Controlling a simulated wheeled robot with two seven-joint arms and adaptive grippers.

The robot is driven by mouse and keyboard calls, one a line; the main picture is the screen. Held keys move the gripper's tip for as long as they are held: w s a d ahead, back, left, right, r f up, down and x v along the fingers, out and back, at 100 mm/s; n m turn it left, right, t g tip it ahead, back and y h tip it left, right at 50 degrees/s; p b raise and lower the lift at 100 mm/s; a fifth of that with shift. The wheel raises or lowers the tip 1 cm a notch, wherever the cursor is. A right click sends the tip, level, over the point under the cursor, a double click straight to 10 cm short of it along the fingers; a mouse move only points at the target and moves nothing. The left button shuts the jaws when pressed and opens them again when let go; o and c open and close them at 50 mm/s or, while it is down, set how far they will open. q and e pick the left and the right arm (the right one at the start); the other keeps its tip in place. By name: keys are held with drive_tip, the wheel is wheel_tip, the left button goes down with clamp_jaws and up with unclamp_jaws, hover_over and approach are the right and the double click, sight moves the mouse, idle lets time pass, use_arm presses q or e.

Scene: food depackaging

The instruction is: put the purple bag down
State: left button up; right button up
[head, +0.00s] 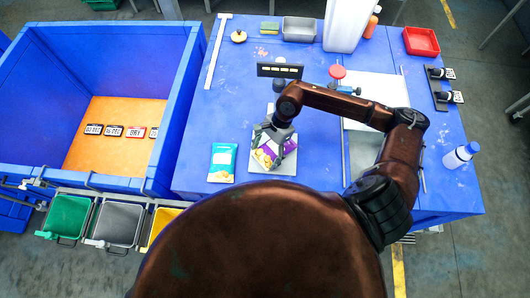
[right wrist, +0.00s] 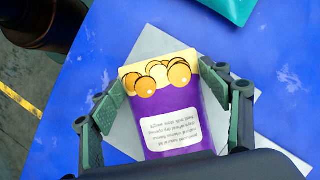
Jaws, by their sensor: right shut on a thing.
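The purple bag (head: 266,154) has a yellow end and lies over a light grey square plate (head: 286,167) on the blue table. In the right wrist view the purple bag (right wrist: 175,112) shows round yellow pictures and a white label. My right gripper (head: 275,150) is over the bag, and in the right wrist view its green-padded fingers (right wrist: 172,110) stand on both sides of it, shut on the bag. I cannot tell whether the bag touches the plate (right wrist: 150,42). My left gripper is not in view.
A teal bag (head: 222,162) lies just left of the plate. A large blue bin (head: 185,100) with an orange floor stands at the left. Green, grey and yellow small bins line the front. A white bottle (head: 461,155) stands at the right edge.

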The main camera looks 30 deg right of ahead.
sight(275, 147)
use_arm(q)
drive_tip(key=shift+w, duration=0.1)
use_arm(e)
drive_tip(key=shift+f, duration=0.1)
drive_tip(key=shift+f+b, duration=0.1)
drive_tip(key=shift+b, duration=0.2)
drive_tip(key=o, duration=1.2)
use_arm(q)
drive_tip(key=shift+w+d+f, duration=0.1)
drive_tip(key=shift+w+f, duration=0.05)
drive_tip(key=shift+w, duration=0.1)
use_arm(e)
drive_tip(key=shift+o, duration=0.2)
drive_tip(key=shift+r+p, duration=0.25)
drive_tip(key=shift+p, duration=0.05)
use_arm(q)
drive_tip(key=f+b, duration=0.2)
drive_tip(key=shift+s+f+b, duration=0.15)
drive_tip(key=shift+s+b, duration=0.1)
drive_tip(key=shift+b, duration=0.15)
use_arm(e)
drive_tip(key=v, duration=1.2)
drive_tip(key=shift+d+f, duration=0.1)
drive_tip(key=shift+f, duration=0.05)
